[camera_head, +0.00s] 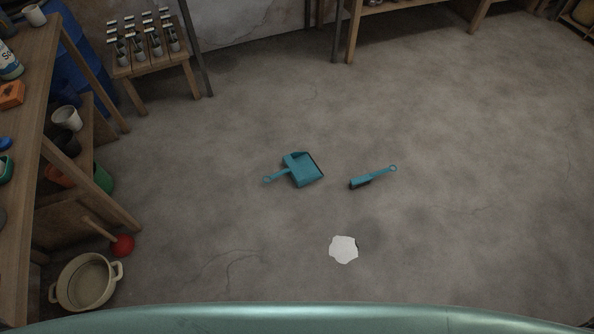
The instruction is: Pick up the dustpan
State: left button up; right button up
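A teal dustpan (302,170) lies on the concrete floor near the middle of the head view. Its handle points left and ends in a ring, and its wide edge faces right. A teal hand brush (372,178) lies apart from it to the right, with its handle pointing up and right. Neither of my grippers is in the view.
A white flat piece (343,249) lies on the floor nearer to me. A wooden shelf bench (42,110) stands at left, with a beige pot (86,282) by its foot. The floor around the dustpan is clear.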

aim_at(303, 169)
jog(key=i+j+z, duration=0.5)
jog(key=i+j, duration=0.15)
jog(key=i, duration=0.3)
jog(key=i+j+z, duration=0.45)
jog(key=i+j, duration=0.35)
jog(key=j, duration=0.2)
